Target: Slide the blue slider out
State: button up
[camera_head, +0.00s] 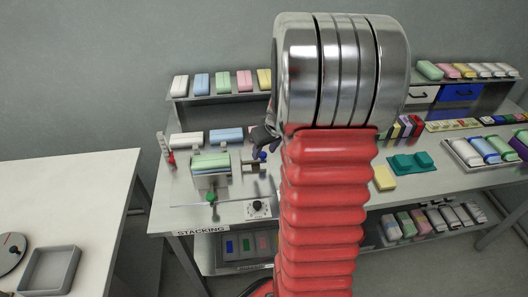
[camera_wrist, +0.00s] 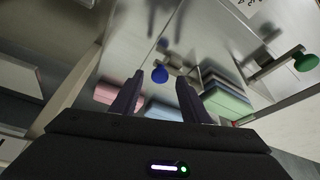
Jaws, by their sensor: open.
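The blue slider shows as a round blue knob (camera_head: 262,156) on a small metal fixture, at the right of the stacking station on the table. In the wrist view the blue knob (camera_wrist: 159,74) is at the middle, just beyond and between the tips of my gripper (camera_wrist: 158,88). My gripper's dark fingers are open and empty, with no visible contact with the knob. In the head view my gripper (camera_head: 264,138) shows in part, just above the knob and beside my arm, which hides the rest of it.
A holder with stacked green and blue blocks (camera_head: 211,161) stands left of the slider, with a green knob (camera_head: 211,197) in front. A red-based post (camera_head: 171,158) is farther left. A dial box (camera_head: 258,208) sits near the front edge. Pink and blue blocks (camera_head: 226,135) lie behind.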

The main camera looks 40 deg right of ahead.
jog(key=shift+w+f, duration=0.25)
jog(key=shift+f, duration=0.35)
jog(key=shift+c, duration=0.3)
grip_shut()
jog(key=shift+d, duration=0.1)
